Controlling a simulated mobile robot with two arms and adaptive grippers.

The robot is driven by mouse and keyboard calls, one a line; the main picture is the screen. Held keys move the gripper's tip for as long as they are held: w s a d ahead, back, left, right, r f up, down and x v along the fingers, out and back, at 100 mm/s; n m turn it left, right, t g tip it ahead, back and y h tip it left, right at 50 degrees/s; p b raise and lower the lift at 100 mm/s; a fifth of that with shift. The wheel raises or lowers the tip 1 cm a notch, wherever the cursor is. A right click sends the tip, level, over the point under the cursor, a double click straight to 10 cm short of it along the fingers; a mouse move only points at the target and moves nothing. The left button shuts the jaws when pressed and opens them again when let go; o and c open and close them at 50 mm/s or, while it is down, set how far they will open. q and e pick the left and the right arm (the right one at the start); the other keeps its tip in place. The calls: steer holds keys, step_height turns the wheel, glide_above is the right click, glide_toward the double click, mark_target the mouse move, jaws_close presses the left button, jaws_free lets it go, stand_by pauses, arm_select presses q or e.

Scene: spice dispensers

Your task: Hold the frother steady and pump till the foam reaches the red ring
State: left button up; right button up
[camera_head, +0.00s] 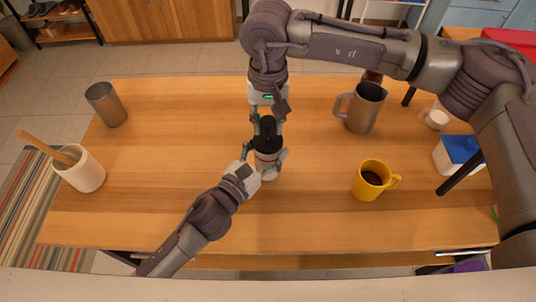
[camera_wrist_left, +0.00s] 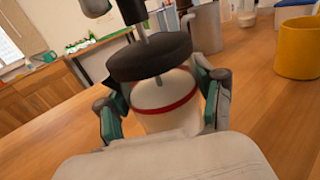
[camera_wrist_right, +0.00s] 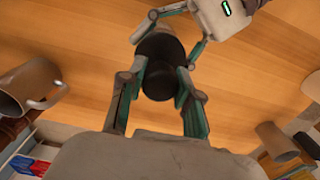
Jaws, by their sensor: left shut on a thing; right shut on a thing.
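The frother (camera_head: 267,153) stands upright near the table's middle, with a black lid (camera_wrist_left: 150,58) and a clear body showing pale contents. A red ring (camera_wrist_left: 166,108) circles the body. In the left wrist view, pale contents show below the ring and seemingly behind it; the exact foam level is hard to tell. My left gripper (camera_head: 264,164) is shut around the body from the near side. My right gripper (camera_head: 267,117) comes from the far side and is shut on the black plunger knob (camera_wrist_right: 157,82), above the lid. A metal rod (camera_wrist_left: 141,22) rises from the lid.
A yellow mug (camera_head: 367,188) with dark liquid and a metal pitcher (camera_head: 362,110) stand to the right. A white cup (camera_head: 436,117) and a blue-lidded box (camera_head: 452,158) are farther right. A metal tumbler (camera_head: 106,105) and a white crock (camera_head: 80,175) stand left.

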steer(key=shift+f, duration=0.5)
steer(key=o, duration=1.1)
steer(key=shift+o, duration=0.2)
steer(key=shift+r, duration=3.55)
